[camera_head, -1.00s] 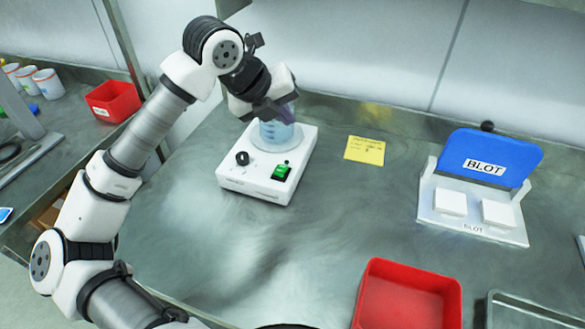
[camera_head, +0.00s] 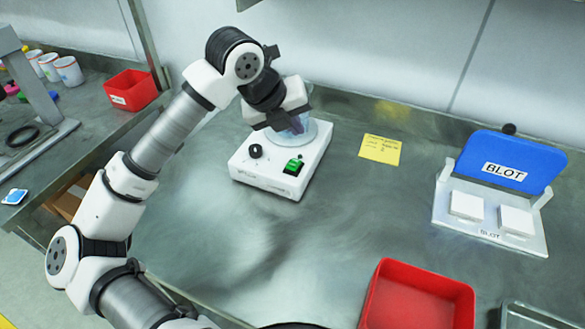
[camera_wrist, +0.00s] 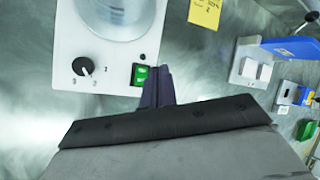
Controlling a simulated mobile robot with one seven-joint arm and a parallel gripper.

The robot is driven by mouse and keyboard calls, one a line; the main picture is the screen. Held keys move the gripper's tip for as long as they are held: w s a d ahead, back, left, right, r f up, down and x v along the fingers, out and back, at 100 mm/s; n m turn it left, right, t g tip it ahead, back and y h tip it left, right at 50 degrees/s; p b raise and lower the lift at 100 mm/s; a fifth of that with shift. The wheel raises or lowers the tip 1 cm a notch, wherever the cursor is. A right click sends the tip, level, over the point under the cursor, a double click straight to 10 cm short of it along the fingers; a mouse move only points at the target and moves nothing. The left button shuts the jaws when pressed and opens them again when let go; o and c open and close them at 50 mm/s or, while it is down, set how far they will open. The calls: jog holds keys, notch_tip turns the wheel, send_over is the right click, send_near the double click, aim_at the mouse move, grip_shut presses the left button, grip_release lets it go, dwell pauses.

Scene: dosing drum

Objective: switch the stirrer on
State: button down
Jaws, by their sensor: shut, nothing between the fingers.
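The stirrer (camera_head: 245,172) is a white box on the steel bench, with a round plate and a clear beaker (camera_head: 314,132) on top. Its front holds a black knob (camera_head: 255,151) and a green rocker switch (camera_head: 293,166). My gripper (camera_head: 296,126) is shut and empty, and in the head view it overlaps the beaker. In the wrist view, its dark fingers (camera_wrist: 158,86) lie just right of the green switch (camera_wrist: 139,76); I cannot tell whether they touch it. The knob also shows in the wrist view (camera_wrist: 83,66). I cannot tell which way the rocker is pressed.
A yellow note (camera_head: 380,149) lies right of the stirrer. A blue-lidded BLOT stand (camera_head: 448,215) is farther right, and a red bin (camera_head: 418,296) is at the front. Another red bin (camera_head: 131,90) sits at the left. The bench before the stirrer is clear.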

jog(key=b, duration=0.3)
send_over(291, 165)
notch_tip(291, 165, down, 5)
jog(key=shift+w+d+r, duration=0.1)
jog(key=shift+r, duration=0.1)
jog(key=shift+s+f+b, duration=0.2)
jog(key=shift+f+b, duration=0.3)
jog(key=shift+f, duration=0.15)
dwell(1.1)
jog(key=shift+s+f+b, duration=0.1)
jog(key=shift+f+b, duration=0.2)
jog(key=shift+b, duration=0.45)
jog(key=shift+s+f+b, duration=0.1)
jog(key=shift+f+b, duration=0.25)
jog(key=shift+b, duration=0.1)
jog(key=shift+r, duration=0.15)
dwell(0.5)
jog(key=shift+w+r, duration=0.2)
jog(key=shift+r, duration=0.5)
jog(key=shift+p, duration=0.3)
